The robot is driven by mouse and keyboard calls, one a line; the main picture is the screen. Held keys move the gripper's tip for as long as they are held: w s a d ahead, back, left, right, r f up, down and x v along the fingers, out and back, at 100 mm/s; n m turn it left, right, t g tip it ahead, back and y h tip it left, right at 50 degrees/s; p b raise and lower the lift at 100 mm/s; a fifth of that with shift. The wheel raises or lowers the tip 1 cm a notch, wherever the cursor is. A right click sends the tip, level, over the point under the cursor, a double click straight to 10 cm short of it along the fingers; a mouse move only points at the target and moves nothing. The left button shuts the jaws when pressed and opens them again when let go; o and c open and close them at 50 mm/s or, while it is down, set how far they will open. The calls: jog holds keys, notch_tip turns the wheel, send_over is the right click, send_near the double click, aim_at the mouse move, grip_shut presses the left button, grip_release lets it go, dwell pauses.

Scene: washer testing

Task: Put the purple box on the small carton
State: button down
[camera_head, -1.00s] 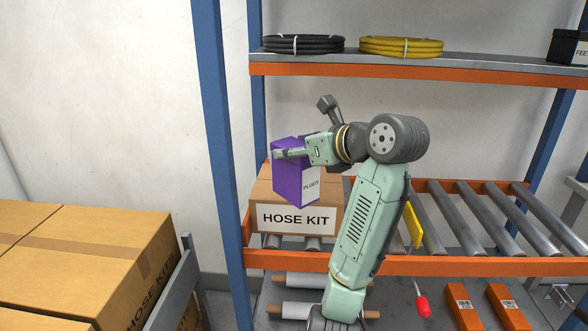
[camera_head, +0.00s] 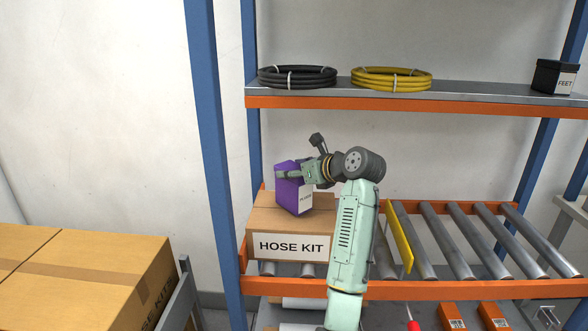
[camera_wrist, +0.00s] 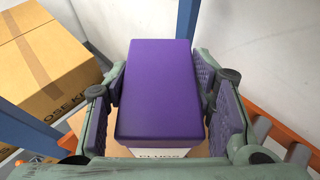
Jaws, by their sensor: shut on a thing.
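The purple box (camera_head: 287,190) has a white label reading "PLUGS" and stands roughly upright. My gripper (camera_head: 291,174) is shut on it near its top, one finger pad on each side. In the wrist view the box's purple top (camera_wrist: 158,90) fills the middle between the pads. The small carton (camera_head: 290,246), brown and marked "HOSE KIT", sits at the left end of the roller shelf. The box's lower end is over the carton's top; I cannot tell whether they touch.
A blue rack post (camera_head: 212,150) stands left of the carton. A yellow plate (camera_head: 400,238) stands to its right on the rollers (camera_head: 450,240). The shelf above holds black (camera_head: 297,77) and yellow (camera_head: 391,79) hose coils. Large cartons (camera_head: 90,265) stand at lower left.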

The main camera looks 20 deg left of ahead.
jog(key=shift+f, duration=0.25)
jog(key=shift+f, duration=0.1)
jog(key=c, duration=0.7)
grip_release()
jog(key=shift+f, duration=0.1)
jog(key=b+v, duration=0.3)
jog(key=v, duration=0.9)
jog(key=shift+d+b, duration=0.1)
jog(key=shift+b, duration=0.3)
